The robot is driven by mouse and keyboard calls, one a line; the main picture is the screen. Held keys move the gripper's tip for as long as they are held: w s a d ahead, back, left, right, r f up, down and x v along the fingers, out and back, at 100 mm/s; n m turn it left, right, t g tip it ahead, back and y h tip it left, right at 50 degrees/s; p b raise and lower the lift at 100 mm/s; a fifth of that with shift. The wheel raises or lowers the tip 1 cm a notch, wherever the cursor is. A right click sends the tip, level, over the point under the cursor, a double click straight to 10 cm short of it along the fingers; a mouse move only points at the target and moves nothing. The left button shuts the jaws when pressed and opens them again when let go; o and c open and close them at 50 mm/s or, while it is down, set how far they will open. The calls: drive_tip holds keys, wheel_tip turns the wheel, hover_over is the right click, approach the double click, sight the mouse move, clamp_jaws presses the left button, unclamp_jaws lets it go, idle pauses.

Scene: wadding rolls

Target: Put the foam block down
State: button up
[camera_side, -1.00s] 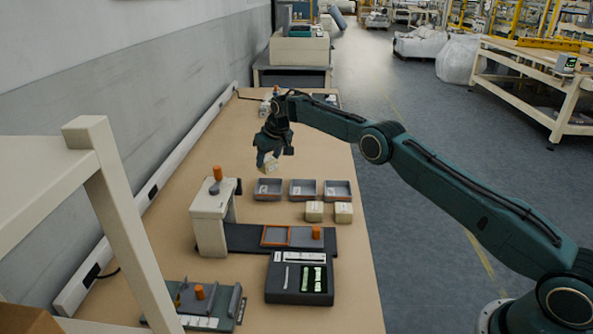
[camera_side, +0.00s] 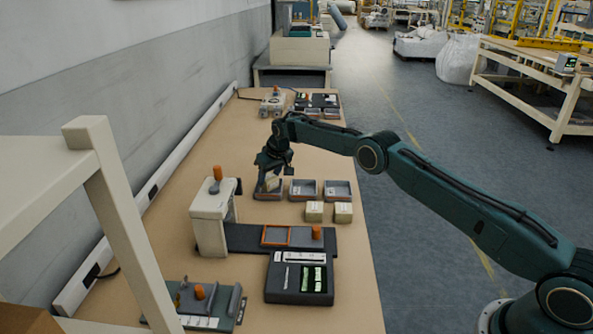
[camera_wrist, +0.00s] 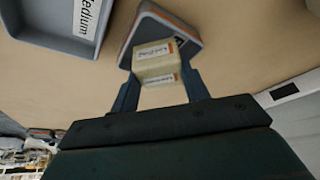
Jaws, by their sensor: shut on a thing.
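My gripper (camera_side: 270,176) is low over the leftmost of three small grey trays (camera_side: 262,196). It is shut on a pale cream foam block (camera_side: 272,185) with a printed label. In the wrist view the block (camera_wrist: 157,68) sits between both fingers, with the tray (camera_wrist: 183,22) just beyond it. That tray has an orange-lit edge and a label that the block partly hides. I cannot tell whether the block touches the tray floor. Two similar foam blocks (camera_side: 314,211) (camera_side: 343,212) stand on the table in front of the other trays.
The middle tray (camera_side: 303,197), the right tray (camera_side: 337,197) and a tray marked "Medium" (camera_wrist: 55,38) are nearby. A beige stand with an orange knob (camera_side: 208,215), a dark plate (camera_side: 245,240) and a black case (camera_side: 285,293) are nearer the camera.

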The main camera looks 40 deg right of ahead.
drive_tip(key=shift+f, duration=0.85)
drive_tip(key=shift+f, duration=0.1)
drive_tip(key=o, duration=1)
drive_tip(key=shift+a+r, duration=0.1)
drive_tip(key=shift+r, duration=0.15)
drive_tip(key=shift+v, duration=5.85)
drive_tip(key=shift+s+r, duration=0.1)
